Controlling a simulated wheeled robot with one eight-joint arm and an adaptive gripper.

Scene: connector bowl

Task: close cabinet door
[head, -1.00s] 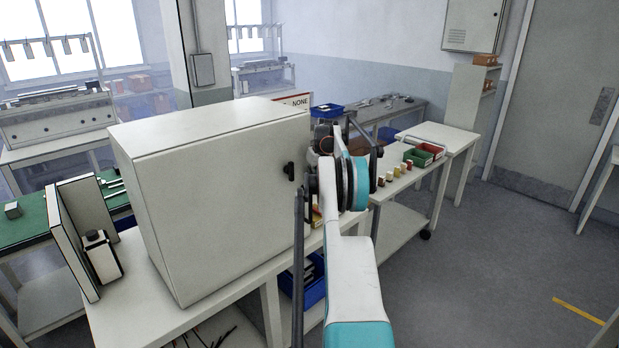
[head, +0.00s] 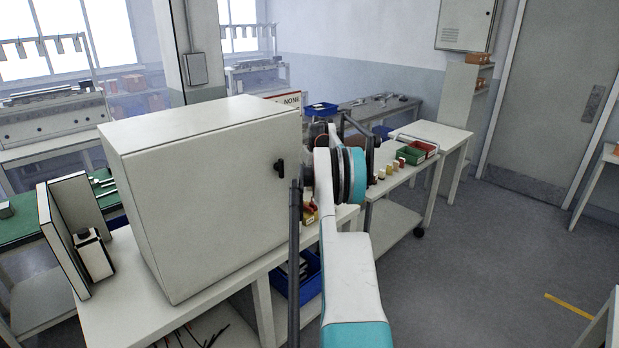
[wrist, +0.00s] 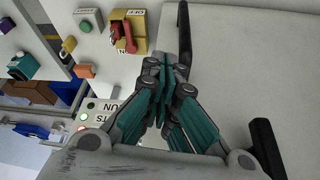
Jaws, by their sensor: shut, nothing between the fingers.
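The cabinet (head: 205,190) is a large off-white box on the white bench. Its door, the broad face with a black handle (head: 280,168) near the right edge, looks flush with the box, with a thin seam along the top and left; I cannot tell whether it is latched. My wrist is just right of the handle in the head view and hides my fingers there. In the wrist view my gripper (wrist: 168,65) is shut and empty, its fingertips beside a broad pale surface (wrist: 245,60) that seems to be the cabinet. Contact cannot be told.
A black-and-white case (head: 92,255) stands left of the cabinet. A red switch on a yellow box (wrist: 124,35) and coloured buttons (wrist: 85,70) lie near my fingers.

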